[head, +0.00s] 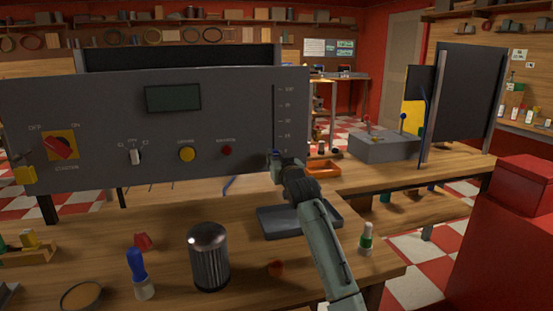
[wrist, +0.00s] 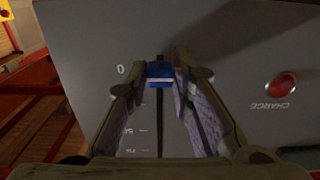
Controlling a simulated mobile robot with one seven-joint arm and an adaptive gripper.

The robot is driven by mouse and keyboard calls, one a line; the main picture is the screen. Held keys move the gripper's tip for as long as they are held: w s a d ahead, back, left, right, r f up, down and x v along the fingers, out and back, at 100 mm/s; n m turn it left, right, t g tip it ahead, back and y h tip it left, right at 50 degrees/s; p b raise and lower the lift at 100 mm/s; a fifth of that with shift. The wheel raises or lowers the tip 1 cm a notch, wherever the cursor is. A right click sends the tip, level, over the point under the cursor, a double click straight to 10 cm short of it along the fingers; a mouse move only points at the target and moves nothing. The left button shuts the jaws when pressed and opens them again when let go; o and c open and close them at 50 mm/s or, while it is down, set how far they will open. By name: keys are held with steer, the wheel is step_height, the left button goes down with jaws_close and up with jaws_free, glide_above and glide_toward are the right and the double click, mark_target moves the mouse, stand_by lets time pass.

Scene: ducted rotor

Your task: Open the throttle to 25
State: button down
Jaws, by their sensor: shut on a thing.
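The throttle is a vertical slot (head: 275,110) with a printed scale on the right of the grey control panel (head: 225,115). Its blue slider knob (wrist: 160,73) sits by the 0 mark in the wrist view, where the panel appears upside down. The slot (wrist: 159,125) runs from the knob toward the higher marks. My gripper (head: 274,156) is at the slot's lower end in the head view. In the wrist view my gripper's fingers (wrist: 164,78) are closed on both sides of the blue knob. The knob is mostly hidden in the head view.
The panel also carries a dark display (head: 173,98), a red-and-yellow rotary switch (head: 60,146), a yellow button (head: 187,154) and a red button (head: 227,151). A dark ribbed cylinder (head: 209,258) and a green-labelled bottle (head: 366,240) stand on the bench near my arm.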

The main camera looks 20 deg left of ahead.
mark_target(273, 139)
stand_by(0.3)
step_height(273, 139, up, 5)
steer(key=shift+r+p, duration=0.15)
steer(key=shift+p, duration=1)
steer(key=c, duration=1.4)
jaws_free()
steer(key=v, duration=1.2)
